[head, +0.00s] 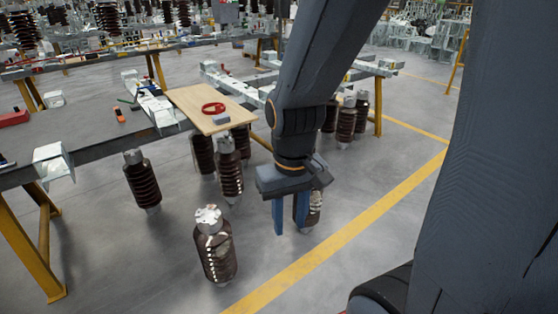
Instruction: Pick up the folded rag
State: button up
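A small flat grey item (221,119), which looks like the folded rag but is too small to be sure of, lies near the front edge of a light wooden board (190,97). My gripper (291,228) hangs with its two blue fingers pointing down, to the right of and lower in the picture than the board. The fingers stand apart with nothing seen between them, and a brown insulator (314,209) shows behind the right finger.
A red ring-shaped item (213,108) lies on the board beside the grey item. Several brown ribbed insulators, including one in front (214,248), stand on the floor below. A metal-framed bench (75,128) with yellow legs is at left. Open floor (345,270) lies at front right.

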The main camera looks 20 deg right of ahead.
aim_at(218, 120)
jog(key=z, duration=0.4)
jog(key=i, duration=0.6)
jog(key=z, duration=0.45)
jog(key=i, duration=1.3)
jog(key=u, duration=0.35)
